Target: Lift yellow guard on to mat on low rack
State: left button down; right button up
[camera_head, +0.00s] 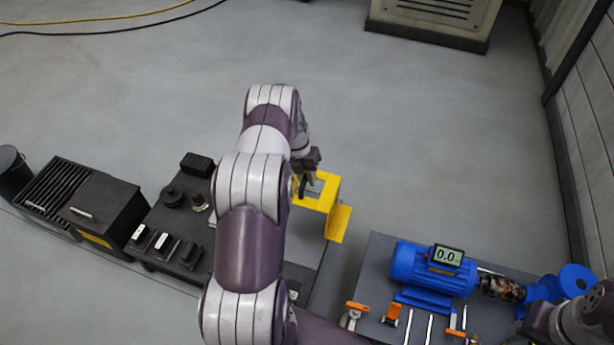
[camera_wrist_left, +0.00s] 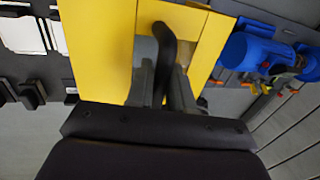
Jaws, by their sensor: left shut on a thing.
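The yellow guard (camera_head: 340,222) is a bent yellow piece near the middle of the head view, at the right edge of the low dark rack (camera_head: 151,224). My left gripper (camera_head: 308,184) comes down over its top. In the left wrist view the guard (camera_wrist_left: 98,45) fills the upper middle, and my left gripper (camera_wrist_left: 166,85) is shut on its dark curved handle (camera_wrist_left: 166,38). My arm hides part of the rack, and I cannot make out the mat clearly. Whether the guard touches the rack is unclear. My right gripper does not show.
Several black parts, such as a block (camera_head: 197,165), stand on the rack's left. A slotted black box (camera_head: 100,208) is beyond it. At right, a skid (camera_head: 378,262) carries a blue motor (camera_head: 425,268) with a display and orange-handled clamps. Open floor lies behind.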

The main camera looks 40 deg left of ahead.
pick_arm(q)
jog(key=a+b+x, duration=0.1)
jog(key=b+x, duration=0.4)
jog(key=x, duration=0.1)
jog(key=shift+s+f, duration=0.15)
jog(key=shift+f, duration=0.15)
jog(key=shift+d+f, duration=0.15)
jog(key=shift+d, duration=0.05)
dwell(0.4)
jog(key=shift+f, duration=0.3)
dwell(0.7)
jog(key=shift+f, duration=0.35)
